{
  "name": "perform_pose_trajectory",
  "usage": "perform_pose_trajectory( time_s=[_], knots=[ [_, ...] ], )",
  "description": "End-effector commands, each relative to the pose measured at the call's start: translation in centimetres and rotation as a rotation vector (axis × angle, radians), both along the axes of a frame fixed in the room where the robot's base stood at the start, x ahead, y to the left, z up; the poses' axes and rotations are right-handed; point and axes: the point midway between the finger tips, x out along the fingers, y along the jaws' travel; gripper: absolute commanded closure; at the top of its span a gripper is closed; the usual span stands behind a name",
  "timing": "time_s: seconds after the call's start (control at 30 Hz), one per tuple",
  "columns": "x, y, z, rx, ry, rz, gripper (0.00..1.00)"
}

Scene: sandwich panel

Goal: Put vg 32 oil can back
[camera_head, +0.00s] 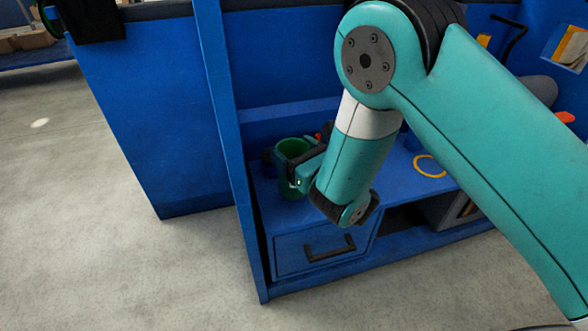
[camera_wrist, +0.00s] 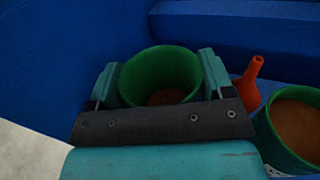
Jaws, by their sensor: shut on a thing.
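A green open-topped can (camera_head: 293,147) is at the left end of the blue shelf. It also shows in the wrist view (camera_wrist: 160,62), with a brownish inside. No label can be read on it. My gripper (camera_head: 294,172) is shut on this can, with one finger on each side of it in the wrist view (camera_wrist: 159,75). The can looks upright. Its base is low over the shelf top, and I cannot tell if it touches. A second green can (camera_wrist: 290,125) with a brown inside stands to the right in the wrist view.
An orange-red funnel-shaped thing (camera_wrist: 249,82) stands between the two cans in the wrist view. A blue upright (camera_head: 222,110) borders the shelf on the left. A yellow ring (camera_head: 430,172) lies on the shelf (camera_head: 395,185) to the right. A drawer (camera_head: 318,250) is below.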

Motion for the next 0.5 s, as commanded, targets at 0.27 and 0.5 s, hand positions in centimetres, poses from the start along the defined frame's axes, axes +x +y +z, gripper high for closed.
perform_pose_trajectory(
  time_s=[0.27, 0.5],
  knots=[
    [0.0, 0.0, -3.0, 0.002, -0.002, 0.001, 0.90],
    [0.0, 0.0, -3.0, 0.001, -0.002, 0.001, 0.90]
  ],
)
